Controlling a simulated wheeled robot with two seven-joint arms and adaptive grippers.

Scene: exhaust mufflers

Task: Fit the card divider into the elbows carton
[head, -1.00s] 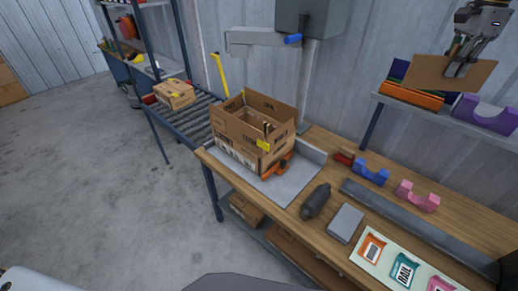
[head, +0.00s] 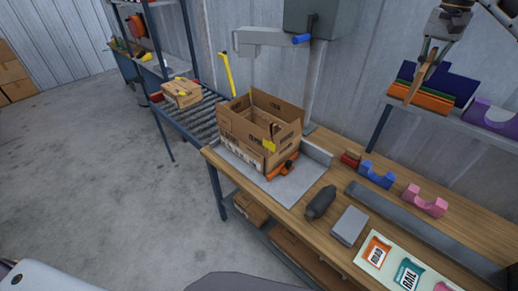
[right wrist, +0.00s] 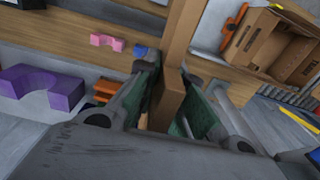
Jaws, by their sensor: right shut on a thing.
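The card divider (head: 425,73) is a thin brown sheet, seen nearly edge-on in the head view. My right gripper (head: 431,54) is shut on it and holds it up in front of the shelf at the upper right, away from the carton. In the right wrist view the card (right wrist: 170,103) stands between the two fingers of the gripper (right wrist: 172,85). The elbows carton (head: 241,125) is an open brown box on the bench, with flaps raised. It also shows in the right wrist view (right wrist: 274,48). Its floor is hidden in the head view. My left gripper is out of view.
An orange tool (head: 283,171) sits against the carton's front. A dark cylinder (head: 320,202), a grey block (head: 349,226) and blue (head: 376,175) and pink (head: 425,201) cradles lie on the bench. The shelf (head: 460,125) holds coloured dividers and a purple cradle (head: 490,118).

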